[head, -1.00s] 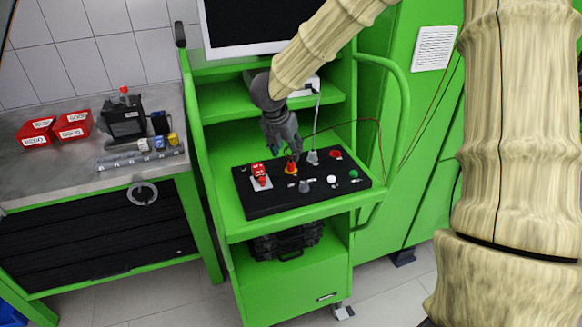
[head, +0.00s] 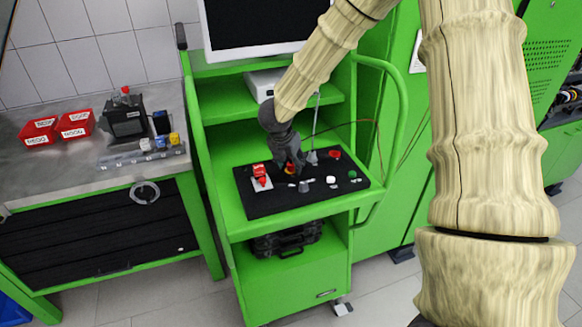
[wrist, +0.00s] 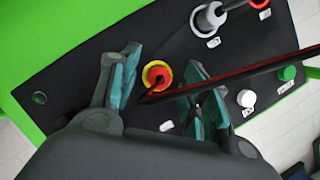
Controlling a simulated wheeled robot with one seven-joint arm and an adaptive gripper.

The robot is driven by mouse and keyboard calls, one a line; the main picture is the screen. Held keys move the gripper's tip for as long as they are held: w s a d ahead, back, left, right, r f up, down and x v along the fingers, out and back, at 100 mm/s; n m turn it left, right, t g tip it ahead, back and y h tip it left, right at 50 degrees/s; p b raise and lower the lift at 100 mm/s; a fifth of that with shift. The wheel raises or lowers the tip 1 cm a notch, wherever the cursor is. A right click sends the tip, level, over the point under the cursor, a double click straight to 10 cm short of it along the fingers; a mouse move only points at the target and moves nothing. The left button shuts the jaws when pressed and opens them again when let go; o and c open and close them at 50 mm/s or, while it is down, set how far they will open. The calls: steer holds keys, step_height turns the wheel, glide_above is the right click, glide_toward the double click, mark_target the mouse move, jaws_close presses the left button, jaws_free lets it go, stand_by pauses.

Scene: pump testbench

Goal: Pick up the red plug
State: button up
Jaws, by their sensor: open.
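A red piece with a yellow ring (wrist: 157,75), which looks like the red plug, stands on the black control panel (wrist: 60,65). In the wrist view it lies between the two teal-padded fingers of my gripper (wrist: 163,68), with space on both sides. My gripper is open and holds nothing. In the head view my gripper (head: 284,163) is over the middle of the panel and partly hides the red piece (head: 291,168). A dark rod or cable with a red edge (wrist: 250,70) crosses in front of the right finger, its end near the ring.
A red switch (head: 260,172) stands left on the panel. A grey lever (wrist: 208,17), white button (wrist: 246,98) and green button (wrist: 287,73) are to the right. A monitor (head: 265,25) rises behind. The left bench carries red bins (head: 75,125) and a black device (head: 124,118).

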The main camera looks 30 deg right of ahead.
mark_target(290, 164)
steer(key=c, duration=1)
steer(key=shift+r, duration=0.2)
step_height(290, 164, up, 18)
steer(key=b, duration=0.3)
steer(key=shift+f+b, duration=0.15)
steer(key=shift+b, duration=0.25)
